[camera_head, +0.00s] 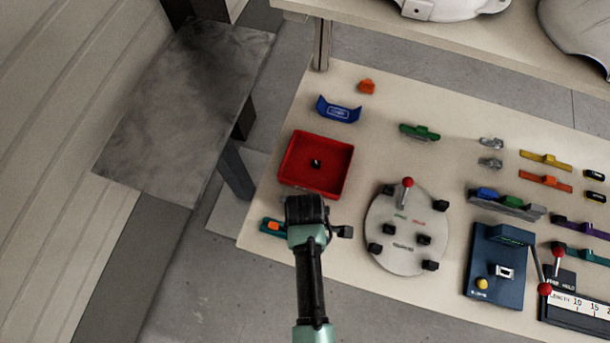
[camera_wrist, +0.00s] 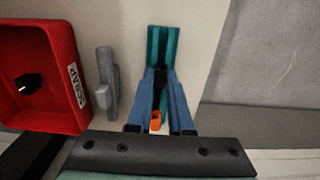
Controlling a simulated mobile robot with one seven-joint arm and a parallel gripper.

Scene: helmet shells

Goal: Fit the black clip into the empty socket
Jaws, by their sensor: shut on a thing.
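My gripper (camera_head: 307,210) is low over the near left corner of the table in the head view and hides its own fingertips there. In the wrist view its two blue fingers (camera_wrist: 161,78) are shut on a small black clip (camera_wrist: 160,80), partly hidden between them. A teal strip (camera_wrist: 160,45) lies just past the fingertips; it also shows left of my gripper in the head view (camera_head: 264,228). Whether the black clip touches the strip, and the empty socket itself, I cannot tell.
A red scrap tray (camera_head: 291,185) holding a small black piece (camera_head: 316,163) stands just beyond my gripper. A grey part (camera_wrist: 107,82) lies between tray and strip. A round board (camera_head: 385,252) with a red-knobbed lever is to the right. The table's front edge is close.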

